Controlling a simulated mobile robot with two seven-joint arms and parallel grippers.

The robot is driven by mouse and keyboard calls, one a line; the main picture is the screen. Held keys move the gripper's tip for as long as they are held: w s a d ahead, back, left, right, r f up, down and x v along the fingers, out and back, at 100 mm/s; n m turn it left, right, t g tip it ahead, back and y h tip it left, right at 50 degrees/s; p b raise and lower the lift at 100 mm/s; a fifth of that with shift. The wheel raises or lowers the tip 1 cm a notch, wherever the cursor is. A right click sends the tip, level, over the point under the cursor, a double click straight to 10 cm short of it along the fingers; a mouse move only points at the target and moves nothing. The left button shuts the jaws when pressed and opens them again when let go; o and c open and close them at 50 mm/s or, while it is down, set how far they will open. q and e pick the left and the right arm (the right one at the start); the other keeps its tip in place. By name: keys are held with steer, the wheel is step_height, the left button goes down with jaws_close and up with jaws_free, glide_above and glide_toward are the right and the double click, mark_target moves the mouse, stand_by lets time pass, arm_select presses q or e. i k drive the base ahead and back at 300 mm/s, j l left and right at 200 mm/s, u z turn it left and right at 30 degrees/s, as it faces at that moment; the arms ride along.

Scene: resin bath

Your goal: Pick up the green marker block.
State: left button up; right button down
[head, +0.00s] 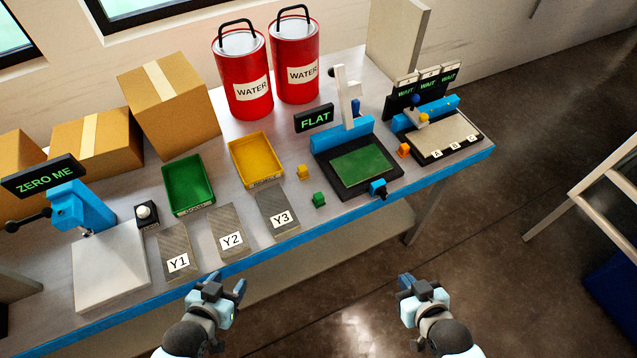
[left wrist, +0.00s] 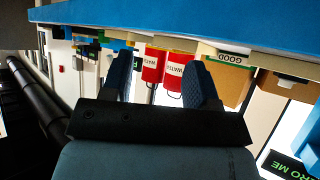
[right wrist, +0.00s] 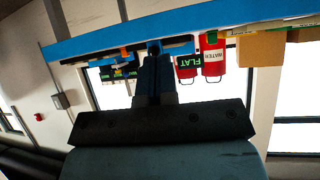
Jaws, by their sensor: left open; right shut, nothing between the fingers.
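The green marker block (head: 319,199) is a small green piece on the grey bench top. It stands right of the Y3 plate and in front of a yellow block (head: 303,172). My left gripper (head: 228,283) is open and empty, in front of the bench's front edge and to the lower left of the green block. The left wrist view shows its two fingers (left wrist: 162,85) apart. My right gripper (head: 413,281) is in front of the bench, to the lower right of the green block. Its fingers (right wrist: 155,75) are together in the right wrist view, with nothing between them.
Plates Y1 (head: 178,262), Y2 (head: 231,240) and Y3 (head: 284,218) lie left of the block. Behind stand a green tray (head: 205,207), a yellow tray (head: 280,178) and red water cans (head: 246,100). The FLAT station (head: 340,189) is close on the right.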

mark_target(317, 200)
steer(key=u, duration=1.15)
steer(key=k+l+u, duration=0.25)
steer(key=u, duration=0.15)
steer(key=k+l+u, duration=0.35)
steer(key=k+l, duration=0.15)
steer(key=k, duration=0.2)
